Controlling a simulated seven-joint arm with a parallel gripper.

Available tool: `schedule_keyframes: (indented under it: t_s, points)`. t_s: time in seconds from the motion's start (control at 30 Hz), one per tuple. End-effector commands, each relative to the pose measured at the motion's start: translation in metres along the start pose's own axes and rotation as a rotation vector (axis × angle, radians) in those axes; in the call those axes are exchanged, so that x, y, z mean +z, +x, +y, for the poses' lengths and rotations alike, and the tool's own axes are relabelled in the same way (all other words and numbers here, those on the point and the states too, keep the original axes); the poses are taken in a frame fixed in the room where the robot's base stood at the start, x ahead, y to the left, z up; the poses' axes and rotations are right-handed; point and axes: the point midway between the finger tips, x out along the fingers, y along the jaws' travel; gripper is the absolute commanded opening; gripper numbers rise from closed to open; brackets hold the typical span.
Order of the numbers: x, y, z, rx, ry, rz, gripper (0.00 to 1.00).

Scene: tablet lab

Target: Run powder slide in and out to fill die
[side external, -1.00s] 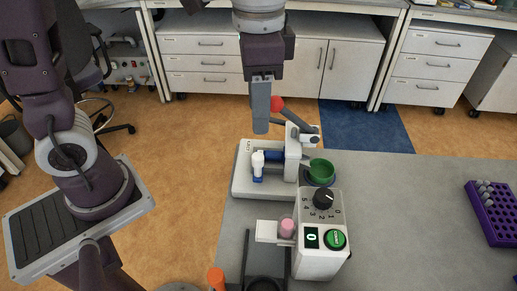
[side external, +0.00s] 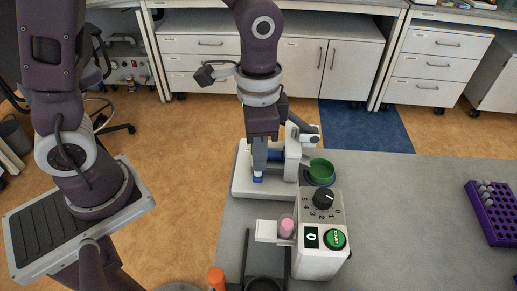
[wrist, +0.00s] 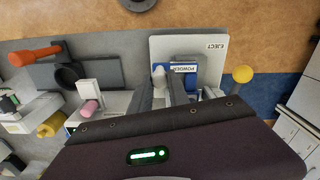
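The tablet press has a white base plate (side external: 240,178), marked EJECT in the wrist view (wrist: 212,60). Its blue powder slide (side external: 258,179) carries an upright white knob (wrist: 158,74); a POWDER label (wrist: 185,68) lies beside the knob in the wrist view. My gripper (side external: 259,165) is down at the slide, pointing straight down. In the wrist view my gripper's (wrist: 161,92) fingers stand apart, one on each side of the knob. They look open around it; contact is not clear. In the side view the fingers hide most of the knob. The die is hidden.
A green bowl (side external: 321,172) stands right of the press. A white counter unit (side external: 318,262) with a dial and green button stands in front, beside a pink cylinder (side external: 287,226). An orange-tipped handle (side external: 216,277) is at front left. A purple rack (side external: 494,218) is far right; the table between is clear.

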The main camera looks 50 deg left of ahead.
Motion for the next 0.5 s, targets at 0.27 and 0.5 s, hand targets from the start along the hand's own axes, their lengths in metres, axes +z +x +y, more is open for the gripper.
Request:
schedule_keyframes:
  t_s: [0.27, 0.5]
  points:
    - [-0.0001, -0.0004, 0.0, 0.0, 0.0, 0.0, 0.0]
    - [-0.0002, -0.0006, 0.0, 0.0, 0.0, 0.0, 0.0]
